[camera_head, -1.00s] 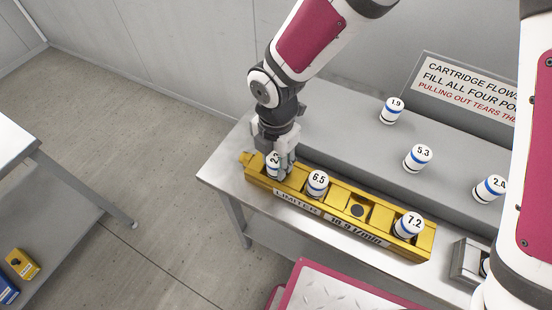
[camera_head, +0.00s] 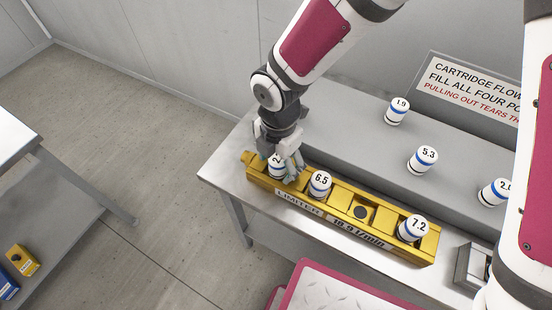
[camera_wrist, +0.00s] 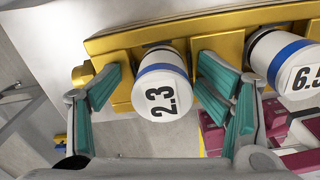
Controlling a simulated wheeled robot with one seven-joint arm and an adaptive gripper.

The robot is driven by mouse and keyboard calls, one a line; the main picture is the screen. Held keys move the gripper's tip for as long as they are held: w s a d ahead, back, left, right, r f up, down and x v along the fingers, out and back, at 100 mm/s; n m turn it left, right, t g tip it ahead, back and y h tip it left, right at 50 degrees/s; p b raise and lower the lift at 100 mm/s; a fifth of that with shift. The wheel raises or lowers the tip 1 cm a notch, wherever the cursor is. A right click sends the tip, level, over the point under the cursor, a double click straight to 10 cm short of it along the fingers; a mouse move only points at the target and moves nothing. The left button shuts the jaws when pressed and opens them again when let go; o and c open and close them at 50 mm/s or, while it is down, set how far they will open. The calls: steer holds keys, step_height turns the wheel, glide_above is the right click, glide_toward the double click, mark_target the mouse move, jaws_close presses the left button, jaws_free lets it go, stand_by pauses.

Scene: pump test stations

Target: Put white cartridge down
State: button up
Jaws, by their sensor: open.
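The white cartridge marked 2.3 (camera_wrist: 161,88), with a blue band, sits in the leftmost pocket of the yellow limiter block (camera_head: 337,208). In the head view the cartridge (camera_head: 276,168) is partly hidden by my fingers. My gripper (camera_wrist: 165,95) is open, with one teal-padded finger on each side of the cartridge and gaps between pads and cartridge in the wrist view. In the head view my gripper (camera_head: 287,172) is at the left end of the block. Cartridges 6.5 (camera_head: 320,184) and 7.2 (camera_head: 411,229) stand in other pockets. The pocket (camera_head: 361,212) between them is empty.
Cartridges 1.9 (camera_head: 397,111), 5.3 (camera_head: 422,159) and one partly hidden (camera_head: 493,192) stand on the grey raised shelf (camera_head: 350,140). A sign (camera_head: 466,88) stands behind them. A metal holder (camera_head: 472,266) is right of the block. Another table (camera_head: 14,135) is at the left.

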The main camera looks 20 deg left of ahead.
steer(key=shift+s+d+f, duration=0.1)
steer(key=shift+d, duration=0.25)
step_height(320, 180, up, 14)
steer(key=p, duration=0.1)
steer(key=shift+a+f+p, duration=0.2)
steer(key=shift+f+p, duration=0.05)
steer(key=shift+p, duration=0.05)
steer(key=w+d+r+m+t, duration=0.1)
steer(key=d+r+m, duration=0.3)
steer(key=d+m, duration=0.25)
steer(key=d+r+m+t+h, duration=0.1)
steer(key=d+r+m, duration=0.35)
steer(key=d, duration=0.35)
steer(key=w+d+r+m, duration=0.1)
steer(key=d+r+m, duration=0.2)
steer(key=d+m, duration=0.4)
steer(key=s+d+r+m+t, duration=0.2)
steer(key=s+d+r+m, duration=0.1)
steer(key=s+d+m, duration=0.7)
steer(key=d+m, duration=0.3)
steer(key=m, duration=0.1)
steer(key=shift+s+r+m+y, duration=0.25)
steer(key=shift+r+m+y, duration=0.05)
steer(key=shift+m+y, duration=0.1)
